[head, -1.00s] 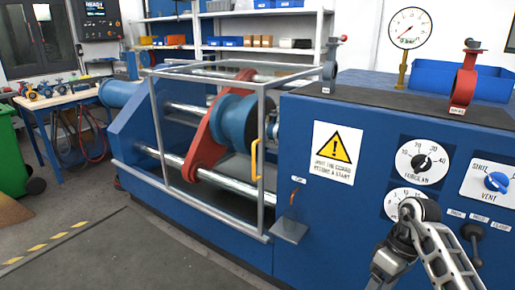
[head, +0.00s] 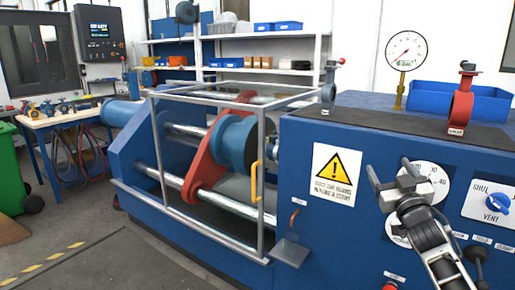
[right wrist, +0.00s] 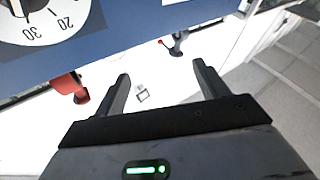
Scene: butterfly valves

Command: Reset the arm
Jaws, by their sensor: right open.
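My right arm comes in from the lower right in the head view. Its gripper (head: 390,178) is raised in front of the blue machine's front panel and partly covers the upper dial (head: 437,182) and the lower dial (head: 392,232). In the right wrist view the two fingers of this gripper (right wrist: 160,92) stand wide apart with nothing between them. Part of a dial (right wrist: 45,18) shows at the upper left there. My left gripper is in neither view.
The blue machine (head: 300,240) fills the middle and right, with a guard frame (head: 262,180) and a yellow handle (head: 254,182). A red valve (head: 462,100), a grey valve (head: 328,92) and a gauge (head: 405,50) stand on top. Floor (head: 110,260) at left front is clear.

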